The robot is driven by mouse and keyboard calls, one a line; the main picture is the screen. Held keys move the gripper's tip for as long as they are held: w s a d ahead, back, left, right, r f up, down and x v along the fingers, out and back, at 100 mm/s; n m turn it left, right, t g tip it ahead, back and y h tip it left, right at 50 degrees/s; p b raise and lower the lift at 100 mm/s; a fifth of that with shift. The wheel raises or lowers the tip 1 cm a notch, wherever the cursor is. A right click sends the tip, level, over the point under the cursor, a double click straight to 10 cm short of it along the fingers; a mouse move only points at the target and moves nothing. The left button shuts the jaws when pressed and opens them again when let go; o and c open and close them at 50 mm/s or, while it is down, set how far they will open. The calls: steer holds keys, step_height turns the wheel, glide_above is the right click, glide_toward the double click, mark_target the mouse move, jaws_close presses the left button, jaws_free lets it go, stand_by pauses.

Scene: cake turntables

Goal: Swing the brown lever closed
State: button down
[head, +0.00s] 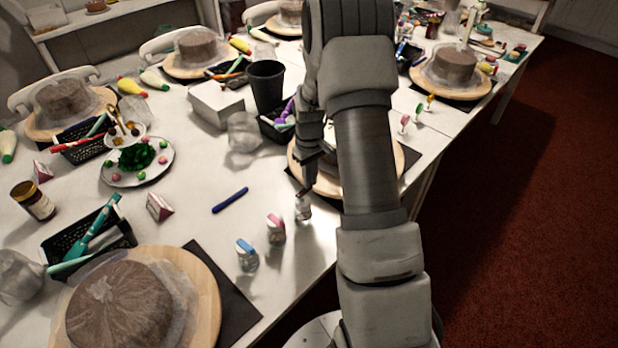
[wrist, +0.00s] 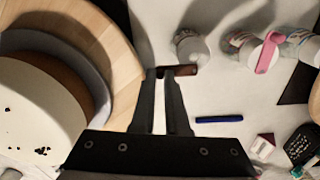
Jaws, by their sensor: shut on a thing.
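The brown lever (wrist: 186,70) is a short dark brown bar in the wrist view, beside a small clear bottle (wrist: 191,46) with a pale top. My gripper (wrist: 161,73) is shut on the lever's near end, and the rest of the lever sticks out to the right of the fingertips. In the head view, my gripper (head: 306,190) points down at the small bottle (head: 303,209) near the table's edge. The lever is too small and too covered there to make out, and its exact angle to the bottle is unclear.
Two similar bottles, with a pink lever (head: 275,226) and a blue lever (head: 245,249), stand nearby. A wooden turntable (wrist: 110,50) is close beside my gripper. A blue pen (head: 230,200) lies on the white table (head: 195,228). A black cup (head: 267,85) stands behind.

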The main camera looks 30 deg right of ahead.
steer(key=s+a+m, duration=0.2)
steer(key=s+m, duration=0.3)
steer(key=m, duration=1.2)
steer(key=shift+s+a+m+p, duration=0.3)
steer(key=shift+s+m, duration=0.1)
stand_by(0.3)
steer(key=c, duration=0.9)
jaws_free()
